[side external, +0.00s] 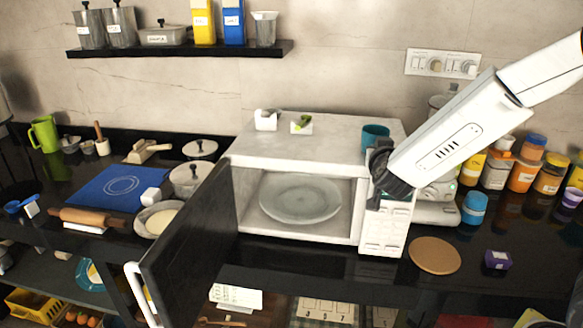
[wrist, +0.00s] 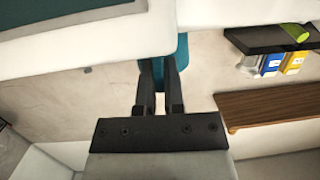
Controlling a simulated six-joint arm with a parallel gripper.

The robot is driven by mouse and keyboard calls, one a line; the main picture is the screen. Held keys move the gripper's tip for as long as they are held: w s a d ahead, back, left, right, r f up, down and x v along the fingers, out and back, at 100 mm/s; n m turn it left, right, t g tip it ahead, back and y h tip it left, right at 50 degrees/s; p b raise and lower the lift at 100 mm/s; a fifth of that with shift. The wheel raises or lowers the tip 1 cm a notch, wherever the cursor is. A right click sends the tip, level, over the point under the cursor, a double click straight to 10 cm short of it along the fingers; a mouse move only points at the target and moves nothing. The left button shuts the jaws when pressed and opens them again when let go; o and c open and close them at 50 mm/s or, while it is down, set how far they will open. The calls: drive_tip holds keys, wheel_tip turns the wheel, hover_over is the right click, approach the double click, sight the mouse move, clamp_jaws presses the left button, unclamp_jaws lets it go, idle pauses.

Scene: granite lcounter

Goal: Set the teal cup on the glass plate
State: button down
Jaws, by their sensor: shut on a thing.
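The teal cup (side external: 375,134) is at the right end of the white microwave's top, partly hidden behind my gripper. My gripper (side external: 380,156) is shut on the cup, at the microwave's upper right front edge. In the wrist view, teal shows around and beyond the dark fingers of my gripper (wrist: 159,64); most of the cup (wrist: 183,72) is hidden there. Whether the cup touches the microwave top is hard to tell. The round glass plate (side external: 300,198) lies flat inside the open microwave and looks empty.
The microwave (side external: 320,132) has its dark door (side external: 188,245) swung open to the front left. Two small items stand on its top. Jars crowd the counter at right, near a round cork mat (side external: 435,255). A shelf (side external: 180,50) hangs above left.

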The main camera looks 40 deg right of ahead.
drive_tip(key=shift+r, duration=0.25)
drive_tip(key=shift+r, duration=0.35)
drive_tip(key=shift+r, duration=0.25)
drive_tip(key=shift+r, duration=0.55)
wheel_tip(320, 180, up, 4)
drive_tip(key=a+n+t+y, duration=0.2)
drive_tip(key=a+y, duration=0.1)
drive_tip(key=a, duration=2.2)
wheel_tip(320, 180, down, 24)
drive_tip(key=shift+s, duration=0.15)
